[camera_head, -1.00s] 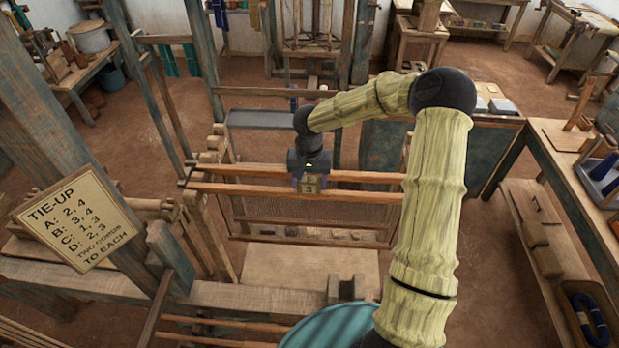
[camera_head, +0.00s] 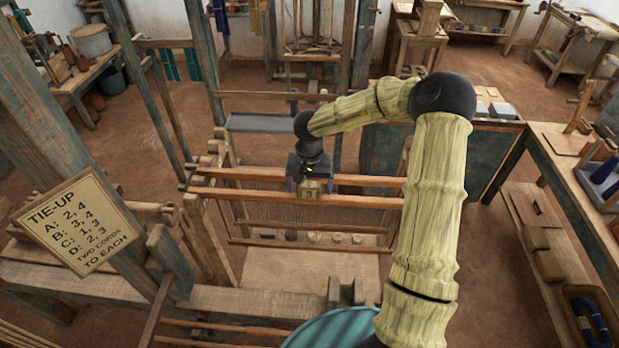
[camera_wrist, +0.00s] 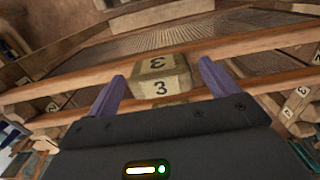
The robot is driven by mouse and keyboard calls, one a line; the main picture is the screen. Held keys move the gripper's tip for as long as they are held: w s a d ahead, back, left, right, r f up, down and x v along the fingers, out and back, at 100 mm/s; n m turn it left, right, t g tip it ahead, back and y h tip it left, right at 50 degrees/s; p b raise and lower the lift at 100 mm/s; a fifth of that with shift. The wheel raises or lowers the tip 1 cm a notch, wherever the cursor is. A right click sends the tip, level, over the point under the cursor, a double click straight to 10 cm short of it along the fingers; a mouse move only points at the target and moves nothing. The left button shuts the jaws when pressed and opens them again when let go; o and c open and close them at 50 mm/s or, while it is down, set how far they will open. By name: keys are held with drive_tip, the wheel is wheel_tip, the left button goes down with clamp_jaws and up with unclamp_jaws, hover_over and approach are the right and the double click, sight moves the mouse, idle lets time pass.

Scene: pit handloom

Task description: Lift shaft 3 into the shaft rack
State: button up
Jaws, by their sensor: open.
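Shaft 3 (camera_head: 240,193) is a long wooden bar with a pale block marked 3 (camera_head: 311,190) at its middle and strings hanging below. My gripper (camera_head: 310,186) is over this block, its purple fingers apart. In the wrist view, the block (camera_wrist: 161,77) stands between the two open fingers, with a visible gap at each side. The bar's left end is by a slanted wooden frame with several pegs (camera_head: 222,165), which I take to be the rack. My arm hides the bar's right end. I cannot tell how the ends are seated.
A second bar (camera_head: 240,174) runs parallel just behind. A tie-up sign (camera_head: 68,222) hangs on the left post. The loom beam (camera_head: 240,300) crosses in front.

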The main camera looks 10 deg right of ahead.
wheel_tip(320, 180, up, 18)
drive_tip(key=b, duration=0.4)
drive_tip(key=shift+f, duration=0.25)
idle(1.1)
